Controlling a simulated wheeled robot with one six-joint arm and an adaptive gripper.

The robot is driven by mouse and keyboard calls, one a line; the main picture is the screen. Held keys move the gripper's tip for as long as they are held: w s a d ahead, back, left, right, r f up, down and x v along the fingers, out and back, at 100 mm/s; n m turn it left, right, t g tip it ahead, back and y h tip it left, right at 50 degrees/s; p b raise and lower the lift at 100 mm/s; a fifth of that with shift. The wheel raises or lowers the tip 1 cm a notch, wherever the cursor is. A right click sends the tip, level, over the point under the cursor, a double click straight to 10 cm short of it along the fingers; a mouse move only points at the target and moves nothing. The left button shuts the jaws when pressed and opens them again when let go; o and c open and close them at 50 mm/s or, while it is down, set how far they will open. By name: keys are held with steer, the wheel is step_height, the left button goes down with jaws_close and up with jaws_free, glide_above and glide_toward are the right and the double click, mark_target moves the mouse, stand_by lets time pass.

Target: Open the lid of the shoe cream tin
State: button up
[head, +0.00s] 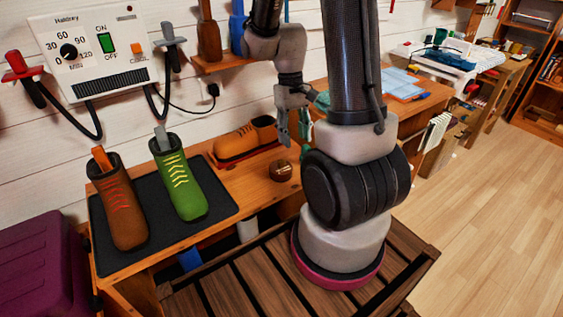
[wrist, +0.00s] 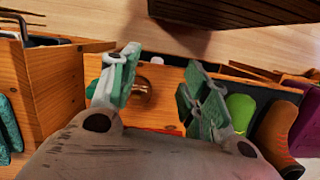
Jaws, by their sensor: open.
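The shoe cream tin (head: 280,171) is a small, round, dark brown tin on the wooden workbench (head: 262,199), right of the black mat. In the head view my gripper (head: 294,132) hangs above and slightly right of the tin, apart from it, with its fingers pointing down. In the wrist view my gripper (wrist: 163,86) has its green-padded fingers spread wide. The tin (wrist: 142,93) shows in the gap between them, nearer the left finger, with a coppery shine. Nothing is held. The lid's edge and any seam are too small to make out.
An orange-brown shoe (head: 236,142) lies behind the tin, near the wall. A control box (head: 90,48) with cables hangs at the left. Bench around the tin's front is clear.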

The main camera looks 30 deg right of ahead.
steer(key=w+d+f, duration=0.2)
steer(key=w+f, duration=0.3)
steer(key=f, duration=0.6)
steer(key=n+t, duration=0.1)
steer(key=t, duration=0.1)
glide_above(282, 161)
steer(key=shift+s+a+f, duration=0.1)
steer(key=shift+s+f, duration=0.1)
steer(key=shift+f, duration=0.1)
steer(key=shift+w+f, duration=0.15)
steer(key=shift+w, duration=0.1)
step_height(282, 161, down, 7)
steer(key=shift+f, duration=0.2)
jaws_close()
